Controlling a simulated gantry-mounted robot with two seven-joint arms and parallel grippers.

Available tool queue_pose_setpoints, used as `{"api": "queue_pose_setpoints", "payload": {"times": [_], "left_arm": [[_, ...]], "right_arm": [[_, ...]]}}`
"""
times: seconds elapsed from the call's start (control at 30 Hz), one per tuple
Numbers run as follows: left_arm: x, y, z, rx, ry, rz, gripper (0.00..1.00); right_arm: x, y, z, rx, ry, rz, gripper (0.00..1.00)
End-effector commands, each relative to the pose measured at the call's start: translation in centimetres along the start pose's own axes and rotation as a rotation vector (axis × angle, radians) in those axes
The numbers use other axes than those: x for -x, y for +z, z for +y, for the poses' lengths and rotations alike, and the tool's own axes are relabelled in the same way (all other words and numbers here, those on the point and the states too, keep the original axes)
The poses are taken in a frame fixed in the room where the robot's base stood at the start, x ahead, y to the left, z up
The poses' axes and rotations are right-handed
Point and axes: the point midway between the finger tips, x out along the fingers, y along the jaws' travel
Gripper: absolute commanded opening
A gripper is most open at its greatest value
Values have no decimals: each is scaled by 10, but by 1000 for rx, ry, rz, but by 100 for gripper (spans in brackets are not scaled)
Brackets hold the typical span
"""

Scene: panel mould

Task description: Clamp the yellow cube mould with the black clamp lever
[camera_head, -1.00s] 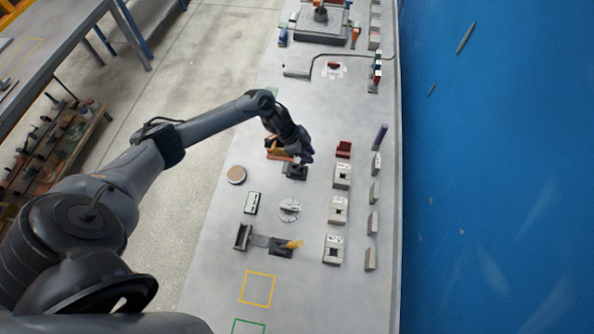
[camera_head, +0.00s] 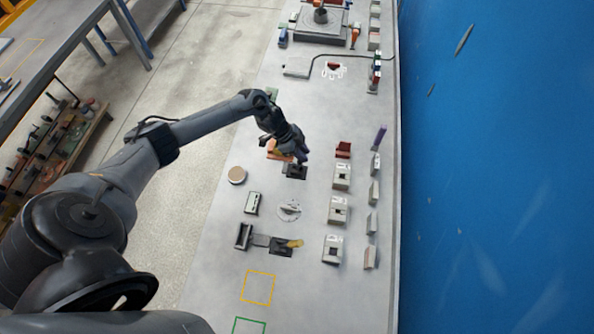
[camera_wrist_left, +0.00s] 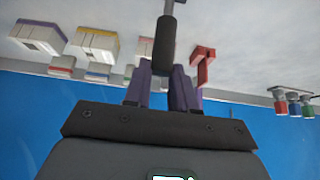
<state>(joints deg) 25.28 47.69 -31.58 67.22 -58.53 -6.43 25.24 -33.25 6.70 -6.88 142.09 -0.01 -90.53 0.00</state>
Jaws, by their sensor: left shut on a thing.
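My left gripper (camera_head: 302,154) is low over the bench, beside an orange-and-yellow piece (camera_head: 272,147) and a dark block (camera_head: 295,172). In the left wrist view its purple fingers (camera_wrist_left: 161,88) are shut on the black clamp lever (camera_wrist_left: 165,42), whose grip stands between them. The gripper and arm partly hide the orange-and-yellow piece, and I cannot tell whether it is the clamp or a mould. A pale cube mould with a yellow stripe (camera_wrist_left: 93,44) shows in the left wrist view, away from the fingers. My right gripper is not in view.
Pale cube moulds (camera_head: 338,210) stand in a row to the right, with a red bracket (camera_head: 343,149) above them. A round disc (camera_head: 237,175) and a fixture with a yellow handle (camera_head: 294,244) are nearby. The bench around the outlined yellow square (camera_head: 258,288) is clear.

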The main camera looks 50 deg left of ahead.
Motion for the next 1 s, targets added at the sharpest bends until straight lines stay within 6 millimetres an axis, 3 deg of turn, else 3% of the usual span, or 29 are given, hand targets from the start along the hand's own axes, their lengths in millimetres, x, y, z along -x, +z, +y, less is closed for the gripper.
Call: {"api": "queue_pose_setpoints", "payload": {"times": [1.0], "left_arm": [[15,19,0,2,1,-6,0]], "right_arm": [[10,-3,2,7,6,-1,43]]}}
